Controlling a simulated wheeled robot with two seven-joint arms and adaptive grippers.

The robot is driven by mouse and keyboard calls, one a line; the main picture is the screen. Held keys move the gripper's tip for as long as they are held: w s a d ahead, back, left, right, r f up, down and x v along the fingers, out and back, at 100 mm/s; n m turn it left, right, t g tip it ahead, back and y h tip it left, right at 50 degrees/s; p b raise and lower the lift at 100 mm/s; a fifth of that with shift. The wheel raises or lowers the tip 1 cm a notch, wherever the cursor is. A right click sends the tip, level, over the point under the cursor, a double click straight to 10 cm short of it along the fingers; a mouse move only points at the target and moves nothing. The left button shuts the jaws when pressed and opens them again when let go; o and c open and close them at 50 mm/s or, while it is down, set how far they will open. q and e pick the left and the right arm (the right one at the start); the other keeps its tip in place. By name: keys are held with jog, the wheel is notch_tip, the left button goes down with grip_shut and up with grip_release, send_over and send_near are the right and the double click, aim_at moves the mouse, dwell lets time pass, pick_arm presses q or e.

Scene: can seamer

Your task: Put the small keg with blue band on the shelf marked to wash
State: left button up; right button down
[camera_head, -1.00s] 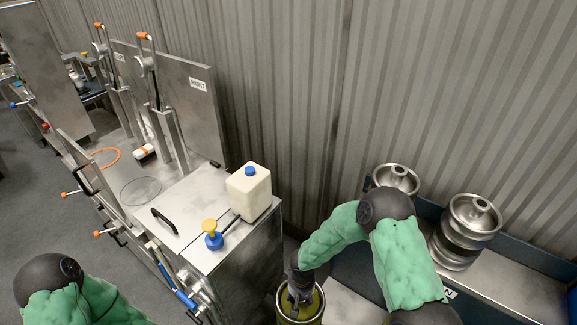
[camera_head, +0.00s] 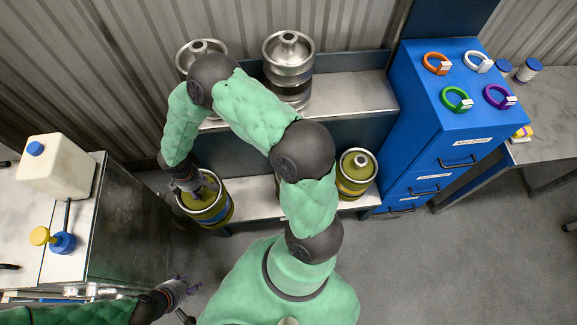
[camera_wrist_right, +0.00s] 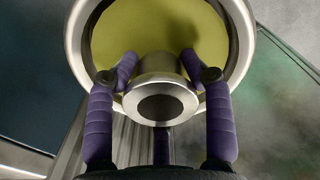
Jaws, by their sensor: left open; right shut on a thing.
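The small olive keg with a blue band (camera_head: 213,211) is at the left end of the lower shelf (camera_head: 258,192) in the head view. My right gripper (camera_head: 196,188) is over its top, and the right wrist view shows the fingers (camera_wrist_right: 160,105) shut around the steel neck (camera_wrist_right: 160,88). I cannot tell whether the keg rests on the shelf or hangs just above it. My left gripper (camera_head: 176,290) is open and empty, low in the head view near the metal cabinet. No "to wash" marking is readable; my right arm covers part of the shelves.
Another olive keg (camera_head: 357,170) stands at the lower shelf's right end. Two steel kegs (camera_head: 288,60) (camera_head: 200,50) stand on the upper shelf (camera_head: 350,92), which is clear on its right. A blue drawer cabinet (camera_head: 425,140) bounds the right; a metal cabinet (camera_head: 130,225) stands left.

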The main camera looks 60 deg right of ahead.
aim_at(213, 177)
jog(key=n, duration=0.1)
jog(key=w+n, duration=0.1)
jog(key=n, duration=0.1)
jog(key=a+n+b, duration=0.1)
jog(key=shift+w+a+f, duration=0.1)
jog(key=shift+w+f, duration=0.1)
jog(key=shift+w, duration=0.2)
jog(key=shift+n, duration=0.3)
jog(key=d+f+b, duration=0.1)
jog(key=d, duration=0.1)
jog(key=d+f+b, duration=0.1)
jog(key=d, duration=0.2)
jog(key=s+d+f, duration=0.1)
jog(key=d+f, duration=0.1)
jog(key=d, duration=0.1)
jog(key=shift+d+b, duration=0.25)
jog(key=shift+b, duration=0.15)
jog(key=d+f+b, duration=0.4)
jog(key=d+f, duration=0.1)
jog(key=f, duration=0.4)
jog(key=shift+s+d+b, duration=0.25)
jog(key=shift+s+b, duration=0.15)
jog(key=shift+f, duration=0.2)
jog(key=shift+c, duration=2.4)
grip_release()
jog(key=shift+s, duration=0.1)
